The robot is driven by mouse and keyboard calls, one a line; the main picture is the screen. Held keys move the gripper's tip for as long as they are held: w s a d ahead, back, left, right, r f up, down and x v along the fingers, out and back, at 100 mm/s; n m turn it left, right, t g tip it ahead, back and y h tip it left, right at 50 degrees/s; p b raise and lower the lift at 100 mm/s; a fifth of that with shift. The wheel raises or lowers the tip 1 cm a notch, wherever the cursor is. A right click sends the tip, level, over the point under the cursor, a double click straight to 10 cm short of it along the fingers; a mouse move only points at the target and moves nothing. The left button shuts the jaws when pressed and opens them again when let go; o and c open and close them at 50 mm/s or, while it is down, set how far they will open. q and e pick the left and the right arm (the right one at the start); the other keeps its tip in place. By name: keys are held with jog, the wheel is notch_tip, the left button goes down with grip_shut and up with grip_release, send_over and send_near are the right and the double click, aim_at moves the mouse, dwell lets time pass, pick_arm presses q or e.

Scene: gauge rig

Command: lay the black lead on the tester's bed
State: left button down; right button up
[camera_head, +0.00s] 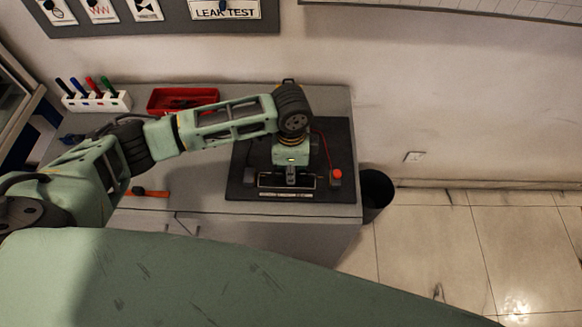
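My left gripper (291,178) points down over the tester, a small rig on a dark mat (245,190) on the grey cabinet. Its fingers look close together, but whether they are shut or hold anything is too small to tell. Below the fingertips is the tester's dark, flat bed (268,181) with a pale label strip along its front. A red lead (326,143) runs along the right side of the mat toward a small block with a red knob (337,174). I cannot make out the black lead; the arm and gripper hide part of the tester. My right gripper is not in view.
A red tray (160,104) and a white holder (98,103) with several markers stand at the back left. An orange-handled tool (150,193) lies near the front edge. A black bin (376,188) stands on the floor right of the cabinet. A wall stands behind.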

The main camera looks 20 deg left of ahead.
pick_arm(q)
jog(key=shift+f, duration=0.6)
jog(key=c, duration=1.4)
grip_release()
jog(key=o, duration=0.5)
jog(key=shift+r, duration=0.1)
notch_tip(320, 180, up, 8)
jog(key=p, duration=0.9)
